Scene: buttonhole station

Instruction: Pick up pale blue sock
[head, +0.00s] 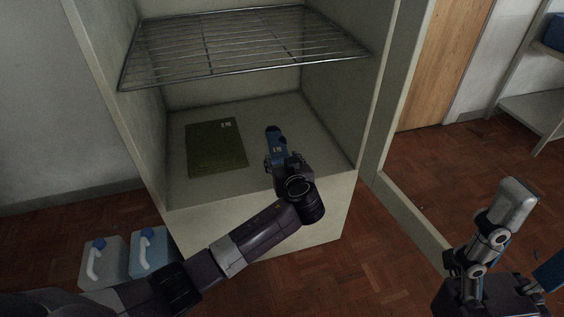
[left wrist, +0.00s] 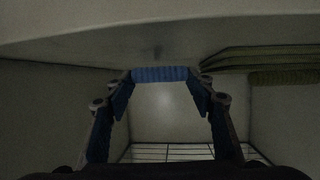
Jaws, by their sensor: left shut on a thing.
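My left gripper (head: 274,136) reaches into the lower compartment of the pale cabinet, just above its floor. In the left wrist view its two blue fingers (left wrist: 160,90) are closed in on a ribbed blue piece, the pale blue sock (left wrist: 160,74), which spans between the fingertips. In the head view the sock cannot be told apart from the blue fingers. My right gripper (head: 543,225) is at the lower right, outside the cabinet, its fingers spread and partly cut off by the frame. Nothing shows between them.
A dark green flat thing (head: 216,148) lies on the compartment floor (head: 285,112), left of my left gripper. A wire shelf (head: 245,45) spans above. The cabinet's side walls flank the arm. Two jugs (head: 150,252) stand on the floor at lower left.

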